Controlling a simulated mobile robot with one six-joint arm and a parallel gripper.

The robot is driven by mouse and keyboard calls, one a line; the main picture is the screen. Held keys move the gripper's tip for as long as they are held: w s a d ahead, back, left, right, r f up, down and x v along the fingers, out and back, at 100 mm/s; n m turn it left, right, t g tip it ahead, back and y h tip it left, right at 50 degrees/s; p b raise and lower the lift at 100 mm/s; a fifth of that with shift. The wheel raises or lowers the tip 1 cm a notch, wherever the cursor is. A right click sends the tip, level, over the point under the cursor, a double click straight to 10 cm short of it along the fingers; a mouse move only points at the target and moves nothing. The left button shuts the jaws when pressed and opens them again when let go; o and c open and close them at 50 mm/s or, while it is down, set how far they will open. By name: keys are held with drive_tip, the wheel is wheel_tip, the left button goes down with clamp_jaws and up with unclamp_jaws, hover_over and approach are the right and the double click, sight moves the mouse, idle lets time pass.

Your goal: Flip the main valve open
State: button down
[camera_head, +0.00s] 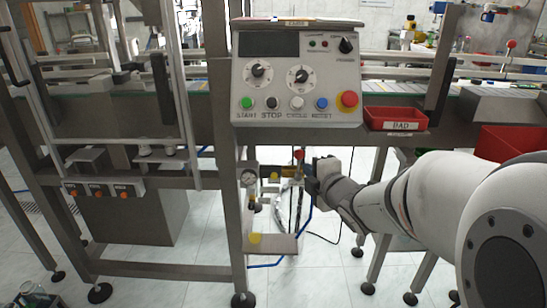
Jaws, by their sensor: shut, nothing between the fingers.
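Below the control panel, a small air-line assembly hangs on the machine frame, with a round gauge (248,178) and yellow fittings (272,174). A small red knob (298,154) shows at the right end of this assembly; it looks like part of the main valve, but the handle's position is too small to tell. My gripper (309,181) is just right of and below the red knob, at the end of my white arm coming in from the right. It is shut and empty. I cannot tell whether it touches the valve. The gripper partly hides what lies behind it.
The control panel (296,83) with knobs and buttons stands directly above. A red BAD bin (395,117) is to its right. A steel post (231,200) stands left of the gauge. Blue hoses and a metal bracket (271,244) lie below. The conveyor frame crosses behind.

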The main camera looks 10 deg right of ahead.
sight(299, 165)
drive_tip(key=a+f+n+y+b, duration=0.1)
drive_tip(key=n, duration=0.1)
drive_tip(key=a+f+n+y+b, duration=0.1)
drive_tip(key=n, duration=0.1)
drive_tip(key=shift+w+a+f+y, duration=0.15)
drive_tip(key=shift+w+f+y, duration=0.05)
drive_tip(key=shift+y, duration=0.2)
drive_tip(key=shift+w, duration=0.1)
drive_tip(key=b+x, duration=0.3)
drive_tip(key=x, duration=0.7)
drive_tip(key=d, duration=0.2)
drive_tip(key=d+r, duration=0.1)
drive_tip(key=d, duration=0.1)
drive_tip(key=shift+r, duration=0.1)
drive_tip(key=shift+w+d, duration=0.1)
